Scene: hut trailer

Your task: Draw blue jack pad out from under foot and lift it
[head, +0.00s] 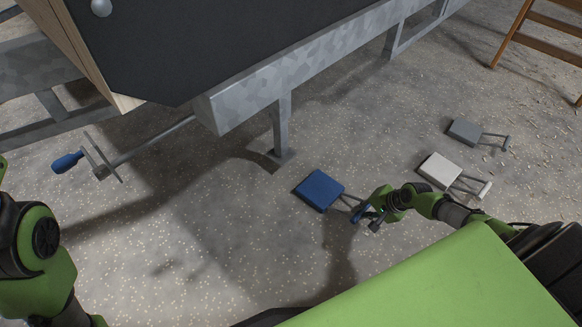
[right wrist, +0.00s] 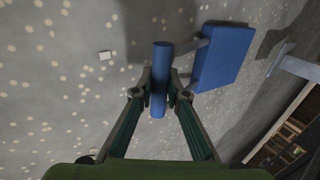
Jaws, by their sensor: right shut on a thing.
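The blue jack pad (head: 320,190) is a square block with a handle on its right side. It is clear of the trailer's metal foot (head: 281,155), to the right and in front of it. My right gripper (head: 368,215) is shut on the pad's blue handle bar. In the right wrist view the fingers (right wrist: 160,90) close around that bar (right wrist: 161,60), and the pad (right wrist: 222,58) hangs off to the right. I cannot tell surely whether the pad touches the floor. My left arm shows at the left edge; its gripper is out of view.
A white pad (head: 440,171) and a grey pad (head: 465,131) lie on the floor at the right. A crank with a blue grip (head: 67,162) sticks out from the trailer frame (head: 300,70). A wooden ladder (head: 540,30) stands at top right. The floor in front is clear.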

